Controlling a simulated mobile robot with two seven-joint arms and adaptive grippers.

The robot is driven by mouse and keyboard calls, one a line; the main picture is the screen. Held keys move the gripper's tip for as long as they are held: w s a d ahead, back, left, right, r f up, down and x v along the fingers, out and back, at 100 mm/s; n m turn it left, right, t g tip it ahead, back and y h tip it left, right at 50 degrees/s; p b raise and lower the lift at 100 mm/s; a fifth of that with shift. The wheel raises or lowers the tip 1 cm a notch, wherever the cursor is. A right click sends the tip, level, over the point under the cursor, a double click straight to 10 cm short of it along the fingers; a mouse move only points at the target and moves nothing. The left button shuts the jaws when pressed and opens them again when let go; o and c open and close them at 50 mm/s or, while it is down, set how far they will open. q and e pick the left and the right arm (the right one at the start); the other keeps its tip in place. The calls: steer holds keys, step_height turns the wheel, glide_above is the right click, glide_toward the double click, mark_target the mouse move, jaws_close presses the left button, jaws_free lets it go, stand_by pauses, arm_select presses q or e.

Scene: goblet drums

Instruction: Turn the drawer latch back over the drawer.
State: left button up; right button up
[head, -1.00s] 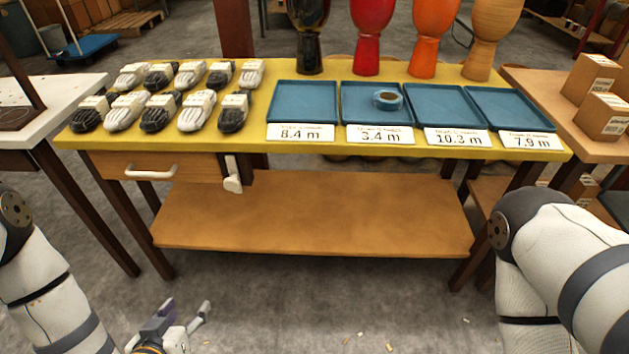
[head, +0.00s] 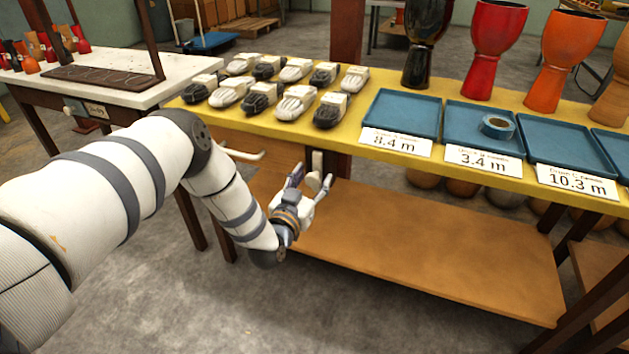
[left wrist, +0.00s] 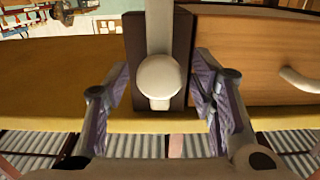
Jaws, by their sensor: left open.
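The drawer latch (head: 316,168) is a white bar with a round knob, just right of the wooden drawer (head: 228,138) under the yellow table top. It hangs down beside the drawer front, not across it. In the left wrist view, which is upside down, the latch knob (left wrist: 158,80) is in the middle before a dark upright strip, and the drawer front (left wrist: 245,60) is to the right. My left gripper (head: 310,184) is open at the latch. Its fingers (left wrist: 160,92) are on either side of the knob with gaps. My right gripper is out of view.
The drawer's white handle (head: 243,155) sticks out left of my gripper. The yellow table (head: 350,135) overhangs above, and a brown lower shelf (head: 420,250) lies below. Blue trays (head: 402,112), a tape roll (head: 497,126) and goblet drums (head: 496,48) stand on top.

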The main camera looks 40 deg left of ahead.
arm_select(q)
steer(key=shift+w, duration=0.3)
steer(key=c, duration=1.2)
steer(key=shift+m, duration=0.3)
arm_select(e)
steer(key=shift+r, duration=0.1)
arm_select(q)
steer(key=m+p, duration=0.1)
steer(key=m, duration=0.3)
steer(key=shift+d, duration=0.15)
steer(key=m+p, duration=0.1)
steer(key=m, duration=0.3)
steer(key=shift+f+m, duration=0.1)
steer(key=shift+m, duration=0.2)
steer(key=m, duration=0.4)
steer(key=shift+f, duration=0.1)
steer(key=m, duration=0.4)
steer(key=shift+b, duration=0.35)
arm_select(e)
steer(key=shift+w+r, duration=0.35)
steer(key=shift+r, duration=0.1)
arm_select(q)
steer(key=shift+m, duration=0.5)
